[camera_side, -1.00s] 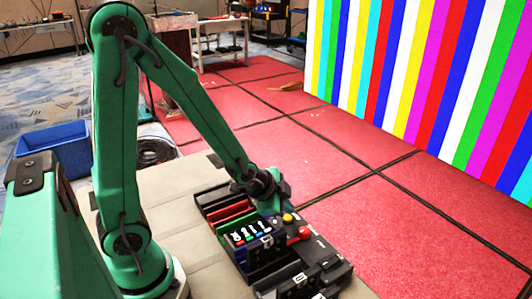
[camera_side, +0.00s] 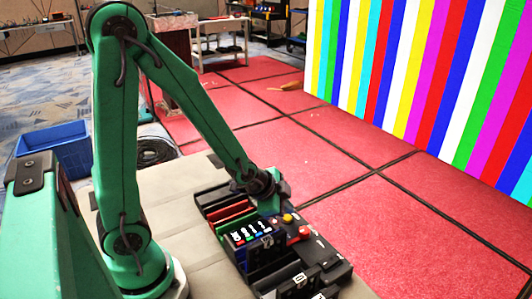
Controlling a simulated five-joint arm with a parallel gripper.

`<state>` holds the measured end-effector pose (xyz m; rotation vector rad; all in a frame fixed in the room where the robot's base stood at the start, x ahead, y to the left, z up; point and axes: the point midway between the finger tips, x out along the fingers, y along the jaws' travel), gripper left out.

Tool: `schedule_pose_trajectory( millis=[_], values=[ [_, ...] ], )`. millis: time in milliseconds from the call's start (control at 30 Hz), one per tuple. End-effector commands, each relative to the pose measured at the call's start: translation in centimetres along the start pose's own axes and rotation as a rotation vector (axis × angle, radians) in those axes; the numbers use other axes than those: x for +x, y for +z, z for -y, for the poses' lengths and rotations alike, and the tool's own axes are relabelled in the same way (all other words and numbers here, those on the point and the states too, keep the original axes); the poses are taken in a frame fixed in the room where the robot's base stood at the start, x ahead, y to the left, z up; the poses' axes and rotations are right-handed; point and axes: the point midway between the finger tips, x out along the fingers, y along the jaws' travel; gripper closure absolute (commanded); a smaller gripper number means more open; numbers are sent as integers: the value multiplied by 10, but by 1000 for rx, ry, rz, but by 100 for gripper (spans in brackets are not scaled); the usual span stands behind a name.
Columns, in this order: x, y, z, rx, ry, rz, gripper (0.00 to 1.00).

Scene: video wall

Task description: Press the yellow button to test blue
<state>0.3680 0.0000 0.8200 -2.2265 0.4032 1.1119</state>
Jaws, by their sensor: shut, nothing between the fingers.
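The yellow button (camera_side: 288,218) sits on top of a black control panel (camera_side: 325,255) on the bench. My gripper (camera_side: 269,207) is shut and empty, pointing down just to the left of the yellow button and behind it. I see a small gap between them, but cannot tell its height above the panel. A larger red button (camera_side: 305,232) is in front and to the right of the yellow one. The video wall (camera_side: 430,80) shows vertical stripes in several colours, blue among them.
Slots with a red plate (camera_side: 230,209) and a green plate (camera_side: 236,222) stand left of the panel. A dark block with coloured switches (camera_side: 250,235) is beside the buttons. A blue bin (camera_side: 55,148) is at the left.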

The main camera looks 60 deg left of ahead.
Motion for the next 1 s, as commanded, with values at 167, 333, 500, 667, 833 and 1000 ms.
schedule_pose_trajectory(
  millis=[167,333,500,667,833,1000],
  values=[
    [1,0,0,0,0,0,100],
    [2,1,-1,0,0,0,100],
    [3,1,-1,0,0,1,100],
    [4,2,-2,0,1,1,100],
    [6,3,-2,0,1,2,100],
    [7,3,-3,0,2,2,100]
  ],
)
